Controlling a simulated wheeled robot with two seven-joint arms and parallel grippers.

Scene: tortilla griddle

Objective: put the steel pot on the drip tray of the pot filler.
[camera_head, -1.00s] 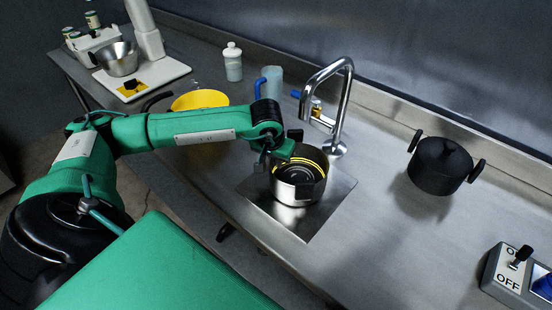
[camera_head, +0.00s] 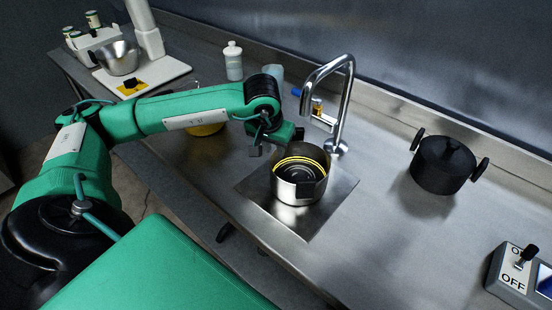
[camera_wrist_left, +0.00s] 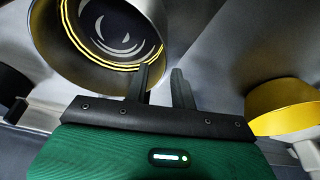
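The steel pot (camera_head: 298,190) is a shiny round pot with yellow rings inside and a dark patch on its front side. It stands upright on the square drip tray (camera_head: 335,193) under the pot filler (camera_head: 343,100). My left gripper (camera_head: 275,142) is open and empty, just above and behind the pot's upper left rim. In the left wrist view the pot (camera_wrist_left: 70,70) fills the upper left, beside the two parted fingers (camera_wrist_left: 162,88). My right gripper is not in view.
A black pot (camera_head: 442,165) stands to the right, with a switch box (camera_head: 510,270) nearer the front. A yellow pot (camera_head: 205,130) is partly behind my left arm. A white bottle (camera_head: 233,62) and a cup (camera_head: 273,72) stand at the back.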

